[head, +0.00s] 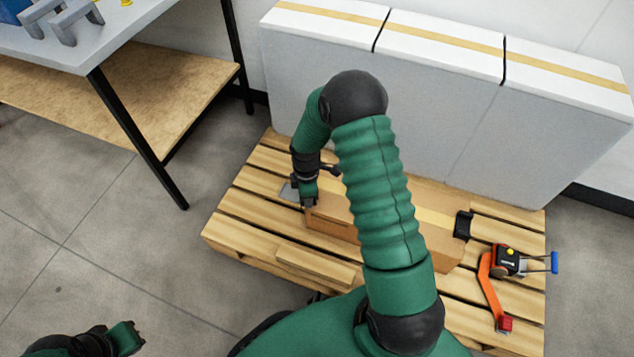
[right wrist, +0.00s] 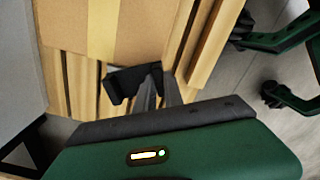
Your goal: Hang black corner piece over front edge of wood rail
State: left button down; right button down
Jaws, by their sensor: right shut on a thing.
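My right gripper (head: 309,200) is at the left end of a brown box (head: 330,223) on the pallet. In the right wrist view its fingers (right wrist: 150,88) are shut on a black corner piece (right wrist: 120,84), close to the box end; whether it touches the box or wood is unclear. A second black corner piece (head: 463,224) is on the box's right end. A short wood piece (head: 318,266) lies along the pallet's front; I cannot tell whether this is the rail. My left gripper (head: 132,338) is low at the left, away from the pallet; its jaw opening is unclear.
The wood pallet (head: 232,222) bears the box. An orange tool (head: 490,285) with a blue handle lies at its right. White blocks (head: 400,95) with a tan stripe stand behind. A table (head: 100,45) with a lower shelf stands at left. Floor at left is free.

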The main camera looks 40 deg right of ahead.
jog(key=s+a+f+n+b, duration=0.2)
jog(key=s+a+f+n, duration=0.2)
jog(key=s+a+n, duration=0.7)
jog(key=shift+n, duration=0.6)
jog(key=f+b, duration=0.1)
jog(key=b, duration=0.1)
jog(key=w+f+b, duration=0.1)
jog(key=f+b, duration=0.2)
jog(key=f, duration=0.1)
jog(key=shift+w+d+f+b, duration=0.1)
jog(key=shift+w+d+b, duration=0.2)
jog(key=shift+d+b, duration=0.1)
jog(key=shift+p, duration=0.45)
jog(key=shift+r+p, duration=0.25)
jog(key=shift+p, duration=0.15)
jog(key=shift+f, duration=0.1)
jog(key=shift+f+b, duration=1.25)
jog(key=shift+f, duration=0.7)
jog(key=shift+f, duration=0.25)
jog(key=c, duration=1.4)
grip_release()
